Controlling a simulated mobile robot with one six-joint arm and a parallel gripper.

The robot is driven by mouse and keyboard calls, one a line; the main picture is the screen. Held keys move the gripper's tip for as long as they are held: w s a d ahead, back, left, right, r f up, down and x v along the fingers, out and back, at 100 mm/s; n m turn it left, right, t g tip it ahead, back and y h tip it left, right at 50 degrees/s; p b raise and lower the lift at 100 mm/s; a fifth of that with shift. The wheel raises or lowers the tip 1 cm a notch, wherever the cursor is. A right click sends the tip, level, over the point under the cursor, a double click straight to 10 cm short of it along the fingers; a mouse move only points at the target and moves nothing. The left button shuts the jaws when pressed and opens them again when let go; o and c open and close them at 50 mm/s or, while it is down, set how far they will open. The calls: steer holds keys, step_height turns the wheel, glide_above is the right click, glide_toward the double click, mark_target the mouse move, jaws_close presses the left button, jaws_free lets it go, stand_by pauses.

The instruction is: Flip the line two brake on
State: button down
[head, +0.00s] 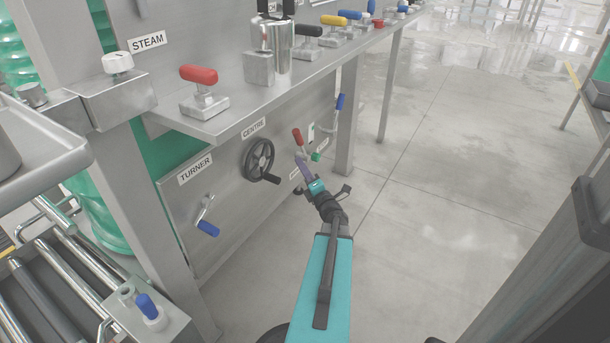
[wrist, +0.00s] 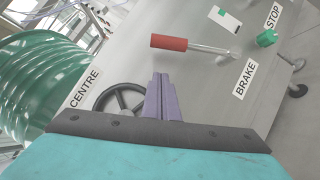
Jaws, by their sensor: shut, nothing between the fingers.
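The brake lever has a red grip (wrist: 168,43) and a metal rod, above the BRAKE label (wrist: 244,79) in the wrist view. In the head view the red-gripped brake lever (head: 297,137) stands up from the front panel, right of the black handwheel. My gripper (wrist: 160,78) has its purple fingers together and empty, just below the red grip in the wrist picture. It also shows in the head view (head: 300,158), close to the lever's lower part. I cannot tell whether the fingers touch the lever.
The black CENTRE handwheel (head: 260,161) and blue-handled TURNER crank (head: 207,228) are left of my gripper. A green knob (wrist: 267,38) sits by the STOP label. A steel shelf (head: 240,112) with coloured levers overhangs the panel.

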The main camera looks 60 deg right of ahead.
steer(key=w+d+r+b, duration=0.2)
steer(key=w+d+b, duration=0.1)
steer(key=w+d, duration=0.2)
steer(key=shift+d+r, duration=0.4)
steer(key=shift+d, duration=0.15)
steer(key=shift+w+r, duration=0.1)
stand_by(0.3)
steer(key=shift+r+p, duration=0.1)
steer(key=shift+p, duration=0.25)
